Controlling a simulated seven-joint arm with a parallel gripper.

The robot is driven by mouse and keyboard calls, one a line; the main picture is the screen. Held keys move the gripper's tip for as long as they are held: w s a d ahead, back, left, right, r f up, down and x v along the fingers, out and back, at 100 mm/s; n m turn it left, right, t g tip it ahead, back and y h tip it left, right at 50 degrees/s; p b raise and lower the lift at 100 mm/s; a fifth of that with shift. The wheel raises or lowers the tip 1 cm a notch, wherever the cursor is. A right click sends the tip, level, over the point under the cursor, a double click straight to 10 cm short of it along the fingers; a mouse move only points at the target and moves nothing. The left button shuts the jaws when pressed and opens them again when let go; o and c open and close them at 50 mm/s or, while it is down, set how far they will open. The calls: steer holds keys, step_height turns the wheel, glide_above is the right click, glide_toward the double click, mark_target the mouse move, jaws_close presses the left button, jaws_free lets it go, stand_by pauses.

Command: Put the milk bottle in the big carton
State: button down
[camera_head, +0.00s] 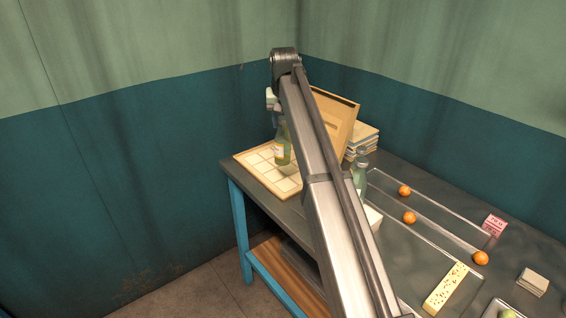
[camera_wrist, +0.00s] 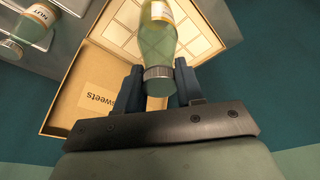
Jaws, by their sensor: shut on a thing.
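The big carton is an open, shallow box with a grid of cream compartments (camera_head: 252,159) at the back left of the table; its raised lid (camera_head: 338,112) reads "Sweets" in the wrist view (camera_wrist: 100,97). My gripper (camera_wrist: 160,82) is shut on the capped neck of a glass bottle (camera_head: 283,152) with pale yellow-green contents and a label. In the wrist view the held bottle (camera_wrist: 158,48) points away from me over the grid. In the head view it hangs roughly upright over the carton; I cannot tell whether its base touches. My arm hides part of the carton and the fingers.
Another bottle (camera_head: 360,172) stands right of my arm. Books (camera_head: 363,138) are stacked behind it. Oranges (camera_head: 409,217), a clear tray, a yellow dotted block (camera_head: 445,288) and small boxes lie on the right of the dark table (camera_head: 400,262). Walls close in the back.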

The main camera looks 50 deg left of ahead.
mark_target(283, 147)
steer(key=shift+f, duration=4.95)
steer(key=c, duration=0.7)
jaws_free()
steer(key=shift+f, duration=0.1)
steer(key=v, duration=1.2)
